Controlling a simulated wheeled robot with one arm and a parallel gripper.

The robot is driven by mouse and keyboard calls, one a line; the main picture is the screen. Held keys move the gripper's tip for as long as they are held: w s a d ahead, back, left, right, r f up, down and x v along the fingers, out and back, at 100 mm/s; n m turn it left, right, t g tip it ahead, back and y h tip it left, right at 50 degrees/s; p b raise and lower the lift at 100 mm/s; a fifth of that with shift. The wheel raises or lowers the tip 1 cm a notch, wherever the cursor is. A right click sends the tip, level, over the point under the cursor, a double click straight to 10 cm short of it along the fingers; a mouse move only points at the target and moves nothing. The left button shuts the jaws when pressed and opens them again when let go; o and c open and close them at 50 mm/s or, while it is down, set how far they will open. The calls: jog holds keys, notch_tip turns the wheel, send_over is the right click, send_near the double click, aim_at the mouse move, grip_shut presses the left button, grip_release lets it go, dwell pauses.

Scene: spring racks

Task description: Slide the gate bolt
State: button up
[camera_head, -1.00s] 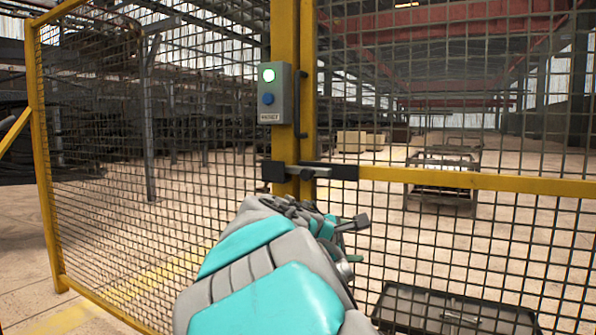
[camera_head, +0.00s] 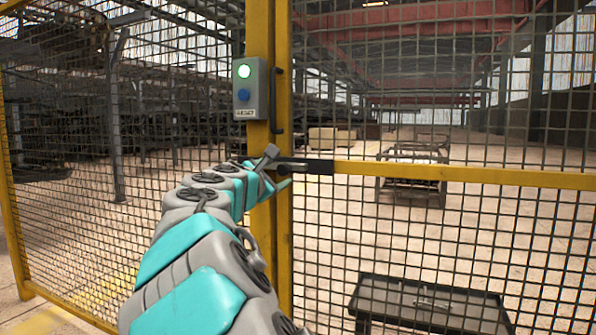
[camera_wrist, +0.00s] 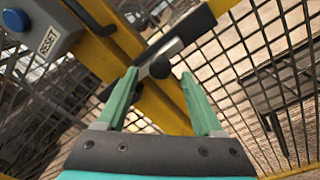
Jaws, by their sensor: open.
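In the head view the black bracket (camera_head: 318,167) sits on the gate's yellow crossbar, and my arm and gripper hide most of the bolt. My gripper (camera_head: 277,170) is at the bolt in front of the posts.
A grey control box (camera_head: 249,89) with a lit green lamp and a blue reset button is on the post above my gripper. A dark handle (camera_head: 278,105) is beside it. Wire mesh fills both sides. A dark tray table (camera_head: 430,300) stands at the lower right.

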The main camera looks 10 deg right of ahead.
jog(key=shift+p+x, duration=0.3)
jog(key=shift+x, duration=3.55)
jog(key=shift+f, duration=0.15)
grip_shut()
